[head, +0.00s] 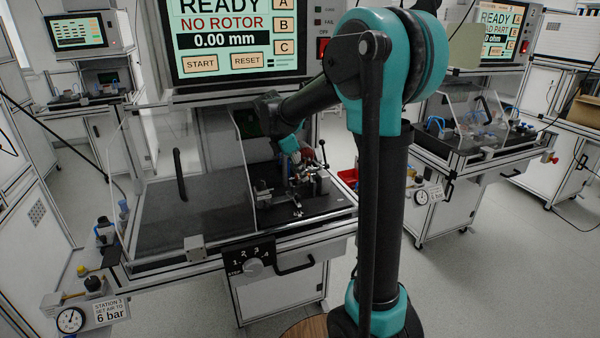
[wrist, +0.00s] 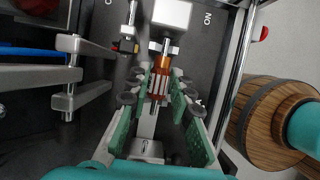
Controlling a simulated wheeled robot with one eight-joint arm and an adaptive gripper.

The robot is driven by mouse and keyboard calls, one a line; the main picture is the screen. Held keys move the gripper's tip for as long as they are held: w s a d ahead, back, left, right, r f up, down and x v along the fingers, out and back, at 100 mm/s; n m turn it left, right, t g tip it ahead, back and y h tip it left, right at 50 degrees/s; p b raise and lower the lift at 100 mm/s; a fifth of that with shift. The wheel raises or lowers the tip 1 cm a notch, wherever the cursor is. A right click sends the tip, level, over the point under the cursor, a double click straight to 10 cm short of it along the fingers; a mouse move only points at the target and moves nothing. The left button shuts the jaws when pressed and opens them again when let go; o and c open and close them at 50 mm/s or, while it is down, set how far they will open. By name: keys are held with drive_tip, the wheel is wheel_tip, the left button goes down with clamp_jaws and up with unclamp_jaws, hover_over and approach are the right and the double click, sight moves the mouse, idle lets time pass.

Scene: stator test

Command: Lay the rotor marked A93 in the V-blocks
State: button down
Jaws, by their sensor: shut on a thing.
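In the wrist view, a rotor (wrist: 158,86) with copper windings and a striped core lies between the green-padded fingers of my gripper (wrist: 162,82). The gripper is shut on it. Its shaft runs up and down in that picture. I cannot read any mark on it. Grey metal fixture parts, one a pale block (wrist: 171,13), stand close around the rotor; I cannot tell whether its shaft touches V-blocks. In the head view, my gripper (head: 300,168) is low over the test fixture (head: 306,187), and the rotor is too small to make out. The station screen (head: 232,30) reads NO ROTOR, 0.00 mm.
A clear guard with a dark handle (head: 180,175) stands left of the fixture. The dark deck at left is bare.

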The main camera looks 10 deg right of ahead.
drive_tip(key=shift+f, duration=0.3)
drive_tip(key=shift+f, duration=0.35)
drive_tip(key=shift+f, duration=0.6)
idle(0.6)
drive_tip(key=c, duration=1.3)
unclamp_jaws()
drive_tip(key=shift+r, duration=0.1)
drive_tip(key=v, duration=1.1)
drive_tip(key=shift+s+a+r, duration=0.1)
drive_tip(key=shift+r, duration=0.3)
